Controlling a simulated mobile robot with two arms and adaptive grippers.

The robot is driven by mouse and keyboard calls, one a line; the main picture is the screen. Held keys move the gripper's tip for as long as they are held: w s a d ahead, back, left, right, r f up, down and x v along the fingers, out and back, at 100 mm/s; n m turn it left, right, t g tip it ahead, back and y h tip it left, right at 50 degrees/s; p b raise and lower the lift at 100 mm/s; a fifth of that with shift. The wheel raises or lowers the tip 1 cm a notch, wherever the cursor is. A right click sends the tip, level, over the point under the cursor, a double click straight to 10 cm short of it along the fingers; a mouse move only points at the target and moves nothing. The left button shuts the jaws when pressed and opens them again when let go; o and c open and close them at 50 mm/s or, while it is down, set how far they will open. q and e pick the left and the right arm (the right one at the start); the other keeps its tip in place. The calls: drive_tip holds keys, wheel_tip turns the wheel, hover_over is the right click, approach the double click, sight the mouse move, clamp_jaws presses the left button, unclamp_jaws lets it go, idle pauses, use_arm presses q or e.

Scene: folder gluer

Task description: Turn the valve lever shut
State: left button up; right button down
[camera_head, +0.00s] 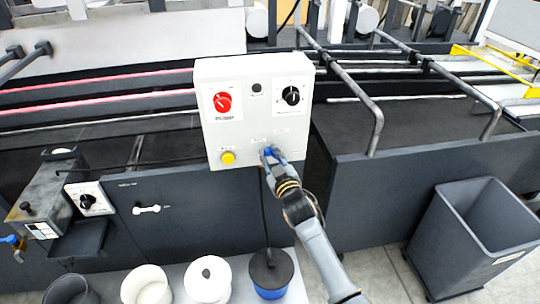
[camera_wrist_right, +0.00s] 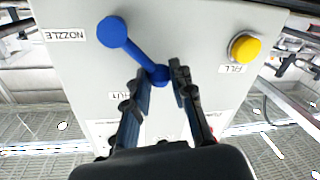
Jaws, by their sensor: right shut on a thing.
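A blue lever with a round knob (camera_wrist_right: 112,30) sits on the front of the light grey control box (camera_head: 212,75). A second small blue handle (camera_head: 9,239) shows at the far left, on a brass-coloured fitting. My left gripper is not in view.
Bent metal rails (camera_head: 372,130) stand right of the box. Several tubs, one blue (camera_head: 270,290), stand below. A dark bin (camera_head: 455,240) is at right.

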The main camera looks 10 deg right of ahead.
drive_tip(key=shift+d, duration=0.1)
drive_tip(key=d+m, duration=0.1)
drive_tip(key=m, duration=0.1)
drive_tip(key=d+r+m, duration=0.1)
drive_tip(key=m, duration=0.1)
drive_tip(key=shift+t, duration=0.3)
drive_tip(key=shift+d+r+m+t+h, duration=0.15)
drive_tip(key=shift+d+m, duration=0.25)
drive_tip(key=shift+m, duration=0.45)
drive_tip(key=shift+d+m+t+h, duration=0.1)
drive_tip(key=shift+d+m, duration=0.25)
drive_tip(key=shift+m, duration=0.55)
drive_tip(key=shift+d+r+m+t+h, duration=0.15)
drive_tip(key=shift+d+m, duration=0.25)
drive_tip(key=shift+m, duration=0.45)
drive_tip(key=c, duration=1.1)
unclamp_jaws()
drive_tip(key=shift+s, duration=0.1)
drive_tip(key=s, duration=0.4)
drive_tip(key=s+d+f, duration=0.1)
drive_tip(key=s, duration=0.6)
drive_tip(key=shift+s+d+f, duration=0.15)
drive_tip(key=shift+s+d, duration=0.05)
drive_tip(key=shift+s, duration=0.15)
